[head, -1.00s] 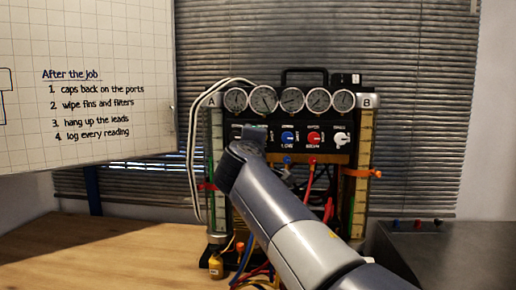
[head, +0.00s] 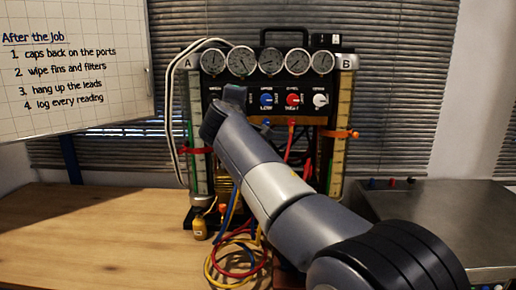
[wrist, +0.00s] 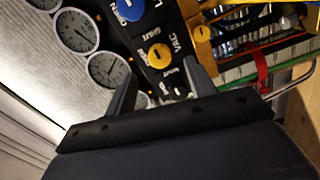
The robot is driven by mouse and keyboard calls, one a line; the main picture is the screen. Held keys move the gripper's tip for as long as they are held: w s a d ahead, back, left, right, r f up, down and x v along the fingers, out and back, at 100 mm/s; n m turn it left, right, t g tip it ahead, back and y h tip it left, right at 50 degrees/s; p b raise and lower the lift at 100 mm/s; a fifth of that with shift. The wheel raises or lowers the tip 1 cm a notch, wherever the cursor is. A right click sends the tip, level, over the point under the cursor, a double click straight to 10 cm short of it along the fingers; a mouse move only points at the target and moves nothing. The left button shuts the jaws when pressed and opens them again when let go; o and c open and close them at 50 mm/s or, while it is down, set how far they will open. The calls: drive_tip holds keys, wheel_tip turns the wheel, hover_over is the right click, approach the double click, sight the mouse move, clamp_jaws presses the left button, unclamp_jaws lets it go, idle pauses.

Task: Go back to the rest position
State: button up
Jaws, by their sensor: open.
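My gripper (head: 234,98) is in front of the left part of the gauge rig's black panel (head: 250,112), left of the blue knob (head: 266,99). In the head view my arm hides its fingers in part. In the wrist view the two fingers of my gripper (wrist: 160,86) stand apart with nothing held between them. The panel lies beyond them there, with a yellow knob (wrist: 159,55) and gauges (wrist: 108,70). I cannot tell how far the fingertips are from the panel. My arm hides the rig's lower middle.
Coloured hoses (head: 236,262) lie loosely on the wooden table (head: 90,235) below the rig. A whiteboard (head: 75,85) is at the left. A grey bench (head: 440,220) is at the right. The table's left is clear.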

drive_tip(key=w+p, duration=0.1)
drive_tip(key=w, duration=0.3)
drive_tip(key=shift+w+d, duration=0.1)
drive_tip(key=shift+w, duration=0.3)
drive_tip(key=shift+s, duration=0.15)
drive_tip(key=s+b, duration=0.3)
drive_tip(key=s, duration=0.7)
drive_tip(key=w+n+p, duration=1)
drive_tip(key=n+p, duration=0.8)
drive_tip(key=p, duration=0.3)
drive_tip(key=shift+r, duration=0.15)
drive_tip(key=shift+w, duration=0.1)
idle(0.4)
